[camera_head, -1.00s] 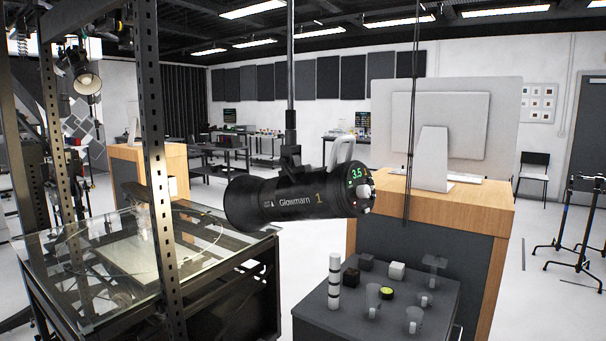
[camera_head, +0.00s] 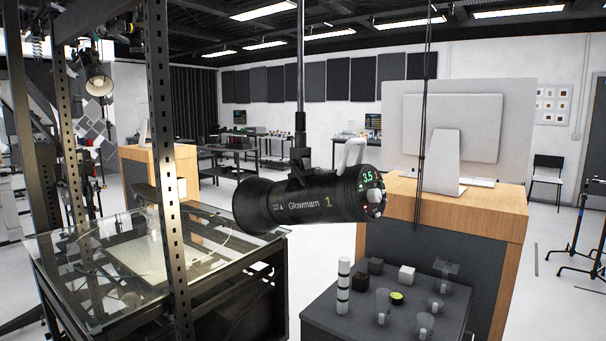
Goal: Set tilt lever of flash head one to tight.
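The flash head one (camera_head: 308,197) is a black cylinder marked "Glowmarn 1", hanging in mid-air in the centre of the head view. Its right end carries a green "3.5" display and knobs. It hangs from a dark vertical pole (camera_head: 300,90) by a bracket (camera_head: 301,164) on its top. The tilt lever is too small and dark to make out at the bracket. Neither of my grippers is in view.
A glass-topped table (camera_head: 75,288) and dark perforated uprights (camera_head: 160,130) stand at the left. A dark low table (camera_head: 345,325) with cups, small blocks and a striped cylinder is below the flash head. A wooden desk (camera_head: 470,209) with a monitor stands behind at the right.

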